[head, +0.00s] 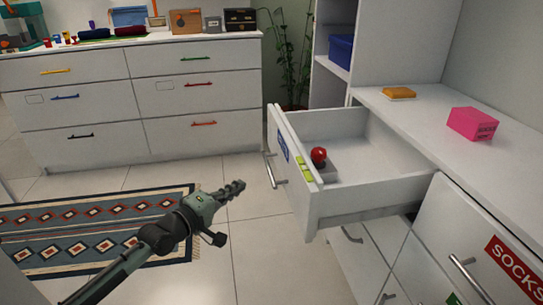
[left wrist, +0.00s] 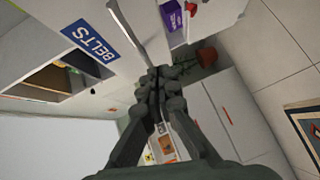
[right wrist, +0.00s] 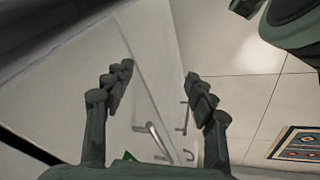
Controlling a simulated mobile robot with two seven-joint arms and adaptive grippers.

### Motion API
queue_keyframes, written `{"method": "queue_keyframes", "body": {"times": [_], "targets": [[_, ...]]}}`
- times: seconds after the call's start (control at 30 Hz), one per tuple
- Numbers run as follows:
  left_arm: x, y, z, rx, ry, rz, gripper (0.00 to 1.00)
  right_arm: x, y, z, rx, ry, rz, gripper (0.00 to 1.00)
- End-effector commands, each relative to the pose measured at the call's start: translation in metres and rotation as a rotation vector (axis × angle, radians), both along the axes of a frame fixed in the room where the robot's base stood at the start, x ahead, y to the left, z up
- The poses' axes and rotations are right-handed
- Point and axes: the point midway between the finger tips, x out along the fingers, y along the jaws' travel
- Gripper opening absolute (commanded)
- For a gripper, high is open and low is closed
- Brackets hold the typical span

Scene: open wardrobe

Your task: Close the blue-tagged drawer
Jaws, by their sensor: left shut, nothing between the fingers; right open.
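The blue-tagged drawer (head: 376,193) is pulled out of the white unit on the right in the head view. Its front carries a blue tag (head: 282,147) and a bar handle (head: 274,172). A round red item (head: 318,156) sits inside. In the left wrist view a blue tag reading BELTS (left wrist: 90,38) is on a white front beside a bar handle. My left gripper (head: 238,186) is shut and empty, left of the drawer front and apart from it. My right gripper (right wrist: 160,75) is open and empty in the right wrist view, before white fronts with handles; the head view does not show it.
A yellow-green piece (head: 304,169) is on the drawer's front edge. A pink box (head: 472,123) and an orange item (head: 398,92) lie on the countertop. Below is a front tagged SOCKS (head: 514,268). A white dresser (head: 130,95) stands behind. Open floor and a patterned rug (head: 90,225) lie left.

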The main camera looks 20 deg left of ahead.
Motion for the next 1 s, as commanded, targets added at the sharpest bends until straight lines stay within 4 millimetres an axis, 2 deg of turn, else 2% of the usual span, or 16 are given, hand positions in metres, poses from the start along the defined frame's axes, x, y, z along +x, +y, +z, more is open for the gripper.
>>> {"method": "queue_keyframes", "body": {"times": [0.03,0.1,0.2,0.37,0.73,0.83,1.0], "targets": [[0.007,0.008,0.016,-0.078,-0.04,0.015,0.0,-0.001,0.0,0.002,-0.003,-0.003,0.0,0.56],[0.013,0.016,0.033,-0.164,-0.08,0.029,0.0,-0.002,-0.001,0.006,-0.004,-0.004,-0.001,0.56],[0.019,0.02,0.043,-0.214,-0.101,0.037,0.0,-0.003,-0.001,0.009,-0.006,-0.004,-0.002,0.56],[0.039,0.016,0.044,-0.219,-0.104,0.037,0.0,-0.003,-0.001,0.01,-0.007,-0.005,-0.002,0.56],[0.115,0.0,0.044,-0.214,-0.102,0.036,0.0,-0.008,-0.001,0.019,-0.012,-0.009,-0.004,0.56],[0.123,-0.015,0.044,-0.219,-0.1,0.035,0.0,-0.007,-0.001,0.027,-0.01,-0.019,-0.003,0.56],[0.132,-0.029,0.043,-0.216,-0.099,0.036,0.0,-0.007,-0.002,0.013,-0.01,-0.002,-0.004,0.56]]}}
